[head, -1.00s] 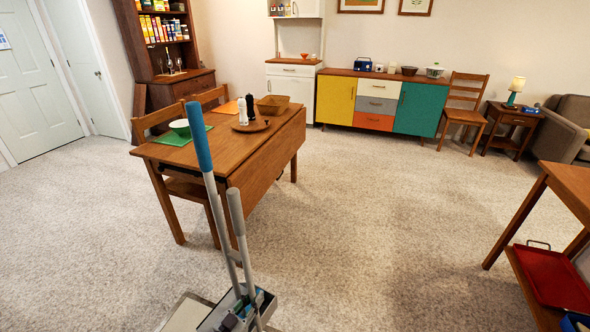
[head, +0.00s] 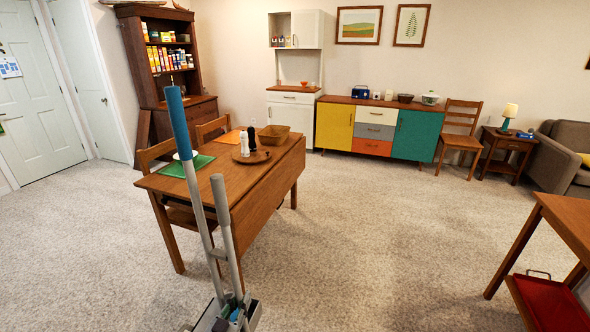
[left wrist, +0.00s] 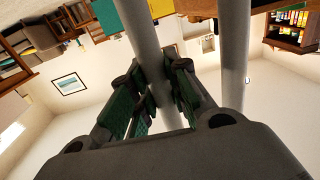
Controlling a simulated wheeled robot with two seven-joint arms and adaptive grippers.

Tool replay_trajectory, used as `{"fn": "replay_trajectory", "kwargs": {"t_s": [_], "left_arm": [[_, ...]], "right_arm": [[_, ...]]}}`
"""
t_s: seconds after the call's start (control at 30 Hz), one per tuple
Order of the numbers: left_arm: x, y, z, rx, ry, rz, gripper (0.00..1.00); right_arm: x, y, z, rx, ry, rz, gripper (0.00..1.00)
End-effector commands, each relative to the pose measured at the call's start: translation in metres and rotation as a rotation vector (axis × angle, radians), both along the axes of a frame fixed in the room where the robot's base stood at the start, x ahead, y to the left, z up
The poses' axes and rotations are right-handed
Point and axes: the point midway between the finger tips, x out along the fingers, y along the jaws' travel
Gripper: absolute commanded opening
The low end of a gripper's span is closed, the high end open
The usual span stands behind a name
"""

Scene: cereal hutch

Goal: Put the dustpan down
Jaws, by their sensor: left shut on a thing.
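Two long grey poles stand close together in the head view. The taller pole (head: 201,219) has a blue grip (head: 177,127) and looks like a broom. The shorter plain grey pole (head: 226,224) appears to be the dustpan's handle. They lean slightly left at the top. My left gripper (head: 229,308), with green pads, is low in the head view. In the left wrist view its fingers (left wrist: 155,95) are shut around one grey pole (left wrist: 144,38); the other pole (left wrist: 235,55) passes outside them. The pan itself cannot be made out. My right gripper is out of view.
A wooden drop-leaf table (head: 262,178) with chairs stands just behind the poles. Another wooden table (head: 565,222) is at the right edge, with a red tray (head: 550,303) on its lower shelf. The carpet (head: 385,235) between them is clear.

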Motion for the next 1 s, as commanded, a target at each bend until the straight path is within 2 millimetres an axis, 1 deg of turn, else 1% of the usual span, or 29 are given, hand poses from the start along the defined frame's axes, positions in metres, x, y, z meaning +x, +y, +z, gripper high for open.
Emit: {"fn": "replay_trajectory", "kwargs": {"t_s": [0.03,0.53,1.0], "left_arm": [[0.002,0.001,0.015,0.001,-0.009,0.009,0.00],[0.010,0.021,0.088,0.002,-0.009,0.124,0.00],[0.011,0.041,0.156,0.000,-0.009,0.231,0.00]], "right_arm": [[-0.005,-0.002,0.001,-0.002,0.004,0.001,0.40],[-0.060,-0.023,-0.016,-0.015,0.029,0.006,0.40],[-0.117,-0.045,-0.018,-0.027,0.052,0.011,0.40]]}}
